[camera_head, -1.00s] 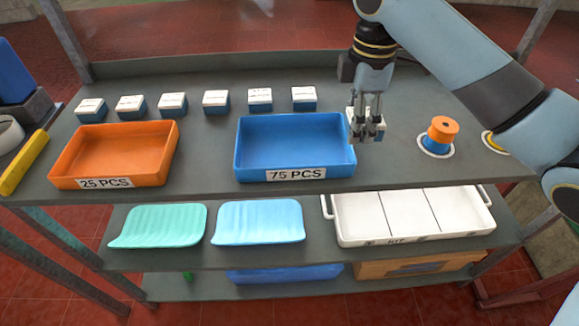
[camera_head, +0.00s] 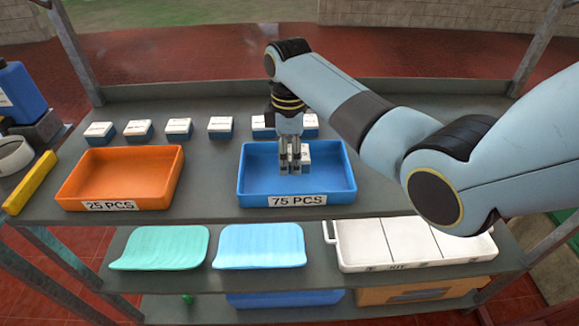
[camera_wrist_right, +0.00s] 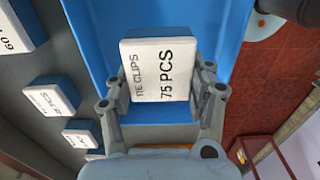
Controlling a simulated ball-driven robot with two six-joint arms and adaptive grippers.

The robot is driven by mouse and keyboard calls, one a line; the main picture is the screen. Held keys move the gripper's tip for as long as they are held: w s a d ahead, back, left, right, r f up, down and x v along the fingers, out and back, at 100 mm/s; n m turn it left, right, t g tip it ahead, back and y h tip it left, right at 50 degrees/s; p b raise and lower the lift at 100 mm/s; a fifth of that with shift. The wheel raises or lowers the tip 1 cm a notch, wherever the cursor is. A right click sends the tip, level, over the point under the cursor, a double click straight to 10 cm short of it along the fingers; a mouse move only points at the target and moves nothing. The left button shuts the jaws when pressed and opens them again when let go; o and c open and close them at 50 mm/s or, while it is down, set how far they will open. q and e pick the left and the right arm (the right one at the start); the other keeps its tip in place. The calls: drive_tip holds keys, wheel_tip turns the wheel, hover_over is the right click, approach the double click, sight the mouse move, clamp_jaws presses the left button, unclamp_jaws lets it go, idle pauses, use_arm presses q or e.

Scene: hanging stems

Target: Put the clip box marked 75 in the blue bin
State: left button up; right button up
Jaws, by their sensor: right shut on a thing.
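The clip box marked 75 PCS (camera_wrist_right: 160,75), with a white top, sits between the fingers of my right gripper in the right wrist view. My right gripper (camera_head: 292,160) is shut on it. In the head view the gripper points down over the blue bin (camera_head: 297,200), which carries a 75 PCS label on its front wall. The bin's blue floor (camera_wrist_right: 97,35) shows behind the box in the right wrist view. The fingers hide much of the box in the head view. My left gripper is not in view.
Several white-topped boxes stand in a row behind the bins, one of them here (camera_head: 178,128). An orange bin (camera_head: 110,205) labelled 25 PCS is at the left. A lower shelf has a green tray (camera_head: 160,247), a light-blue tray (camera_head: 261,245) and a white KIT tray (camera_head: 415,258).

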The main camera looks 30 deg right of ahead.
sight(289, 168)
wheel_tip(289, 168, down, 4)
drive_tip(key=shift+r, duration=0.15)
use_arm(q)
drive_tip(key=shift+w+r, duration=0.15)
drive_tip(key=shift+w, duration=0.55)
use_arm(e)
drive_tip(key=o, duration=1.2)
drive_tip(key=shift+c, duration=0.2)
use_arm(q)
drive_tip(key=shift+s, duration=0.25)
use_arm(e)
wheel_tip(289, 168, up, 12)
drive_tip(key=shift+r, duration=0.1)
